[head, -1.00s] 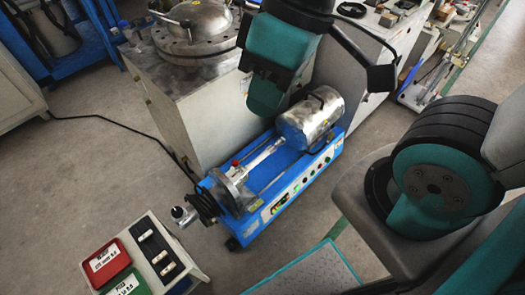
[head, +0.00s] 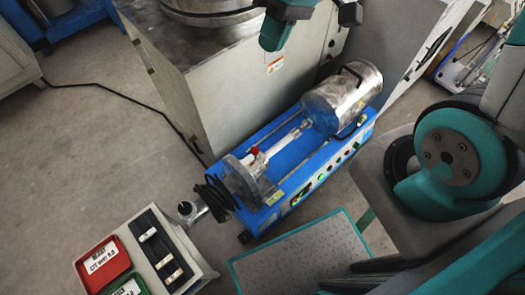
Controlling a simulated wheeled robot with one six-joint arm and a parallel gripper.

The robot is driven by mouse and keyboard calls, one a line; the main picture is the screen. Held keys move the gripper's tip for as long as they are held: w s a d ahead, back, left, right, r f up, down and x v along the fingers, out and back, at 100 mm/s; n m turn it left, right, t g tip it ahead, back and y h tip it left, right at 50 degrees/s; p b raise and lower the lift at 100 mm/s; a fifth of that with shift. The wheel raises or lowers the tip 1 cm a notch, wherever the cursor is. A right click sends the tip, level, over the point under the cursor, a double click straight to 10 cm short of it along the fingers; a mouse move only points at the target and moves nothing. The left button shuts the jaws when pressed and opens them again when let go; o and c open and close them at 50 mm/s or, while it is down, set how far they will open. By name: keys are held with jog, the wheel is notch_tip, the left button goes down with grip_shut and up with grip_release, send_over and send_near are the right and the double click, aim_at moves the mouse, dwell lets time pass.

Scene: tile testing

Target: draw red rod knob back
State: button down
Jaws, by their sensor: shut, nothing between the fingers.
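The red rod knob (head: 254,151) is a small red ball. It stands up at the left end of a silver rod (head: 283,141) on a blue bench machine (head: 298,168). The rod runs from a grey metal end block (head: 241,178) toward a big steel cylinder (head: 342,97) with a black handle. The knob is in plain view and nothing of mine touches it. A teal part of my arm shows at the top edge. My gripper itself is not in view, so its place relative to the knob does not show.
A grey cabinet (head: 215,90) stands close behind the machine. A teal-edged grey plate (head: 300,262) lies in front. A black cable crosses the open floor at left.

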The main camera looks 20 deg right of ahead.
jog(key=w+d+f+m+y+b, duration=0.1)
jog(key=w+d+f+b, duration=0.3)
jog(key=f, duration=0.9)
jog(key=w+d+f+m+y+b, duration=0.15)
jog(key=d+f+b, duration=0.35)
jog(key=f, duration=0.8)
jog(key=w+d+f+m+y+b, duration=0.1)
jog(key=w+d+f+b, duration=0.35)
jog(key=f, duration=0.85)
jog(key=s+a+f+b, duration=0.1)
jog(key=a+f+b, duration=0.1)
jog(key=a, duration=0.1)
jog(key=s+a+f+b, duration=0.1)
jog(key=a+f, duration=0.1)
jog(key=a, duration=0.2)
jog(key=a+f+b, duration=0.2)
jog(key=a+f, duration=0.1)
jog(key=a, duration=0.1)
jog(key=shift+s+a+b, duration=0.25)
jog(key=shift+s+b, duration=0.05)
jog(key=shift+s, duration=0.1)
jog(key=shift+s, duration=0.1)
